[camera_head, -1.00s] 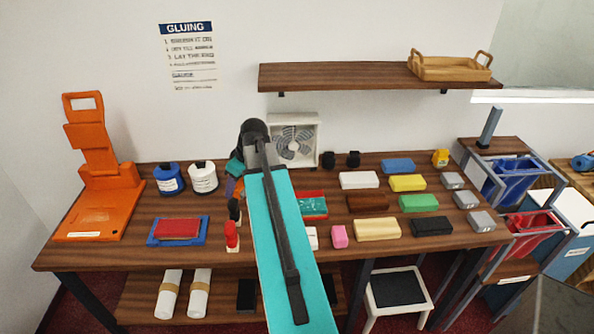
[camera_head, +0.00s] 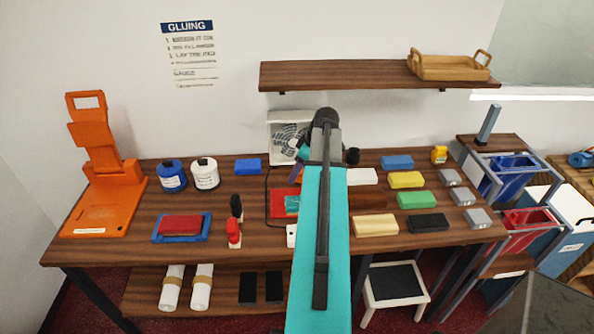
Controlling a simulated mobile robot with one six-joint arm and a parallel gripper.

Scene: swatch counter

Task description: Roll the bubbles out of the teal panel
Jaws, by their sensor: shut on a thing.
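A teal panel (camera_head: 292,203) lies on a red board (camera_head: 278,203) in the middle of the counter. Its right side is hidden behind my arm, and bubbles are too small to make out. My gripper (camera_head: 297,171) is above the counter, behind and a little above the panel, apart from it as far as I can see. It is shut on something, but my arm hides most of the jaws. I cannot tell what the held thing is.
Black and red upright items (camera_head: 235,220) stand left of the panel. A blue tray with a red block (camera_head: 180,226) lies further left. Several coloured blocks (camera_head: 406,180) fill the right side. A wooden shelf (camera_head: 370,74) hangs above.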

